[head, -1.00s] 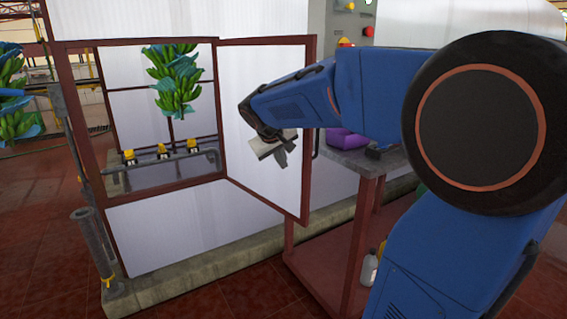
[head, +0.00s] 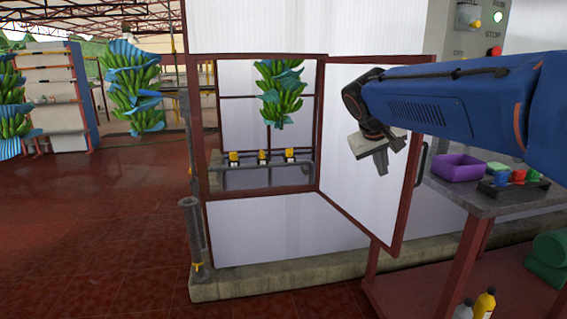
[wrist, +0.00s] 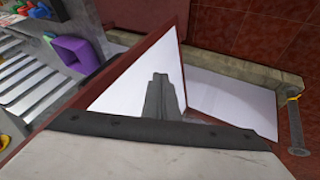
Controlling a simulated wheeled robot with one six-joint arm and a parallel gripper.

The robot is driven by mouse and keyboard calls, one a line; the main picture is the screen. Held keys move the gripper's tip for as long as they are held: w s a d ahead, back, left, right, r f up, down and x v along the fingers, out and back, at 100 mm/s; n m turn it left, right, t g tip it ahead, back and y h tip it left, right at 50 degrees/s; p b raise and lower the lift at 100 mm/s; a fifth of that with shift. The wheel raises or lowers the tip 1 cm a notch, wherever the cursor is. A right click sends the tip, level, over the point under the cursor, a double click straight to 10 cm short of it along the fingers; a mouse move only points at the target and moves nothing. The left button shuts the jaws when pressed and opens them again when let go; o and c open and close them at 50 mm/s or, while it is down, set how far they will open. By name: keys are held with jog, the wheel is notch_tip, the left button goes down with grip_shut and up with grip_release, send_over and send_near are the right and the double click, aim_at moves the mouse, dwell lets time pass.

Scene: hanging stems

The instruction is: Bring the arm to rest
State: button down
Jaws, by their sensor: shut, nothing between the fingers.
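My gripper (head: 381,160) hangs below the end of my blue arm in the head view, in front of the open white door panel with a red-brown frame (head: 362,125). It points downward and its fingers are together with nothing between them. In the wrist view my gripper's fingers (wrist: 160,90) also show together, over the white door panel (wrist: 118,84). I cannot tell from the pictures how far the gripper is from the door.
A workbench (head: 480,206) with a purple bin (head: 457,169) stands right of the door. Banana bunches hang inside the opening (head: 281,100) and at the left (head: 130,85). A grey post (head: 195,235) stands at the curb (head: 250,283). Red floor at the left is clear.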

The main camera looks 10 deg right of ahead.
jog(key=s+a+f+y, duration=0.2)
jog(key=s+a+f, duration=0.1)
jog(key=s+f, duration=0.3)
jog(key=s+a+f+y, duration=0.1)
jog(key=s+a+f, duration=0.3)
jog(key=s+f, duration=0.3)
jog(key=s+a+f+n+y, duration=0.1)
jog(key=s+a+f+y, duration=0.1)
jog(key=s+a+f, duration=0.2)
jog(key=s+f, duration=0.3)
jog(key=s, duration=0.5)
jog(key=shift+s+a+y, duration=0.25)
jog(key=shift+s+y, duration=0.05)
jog(key=shift+s, duration=0.1)
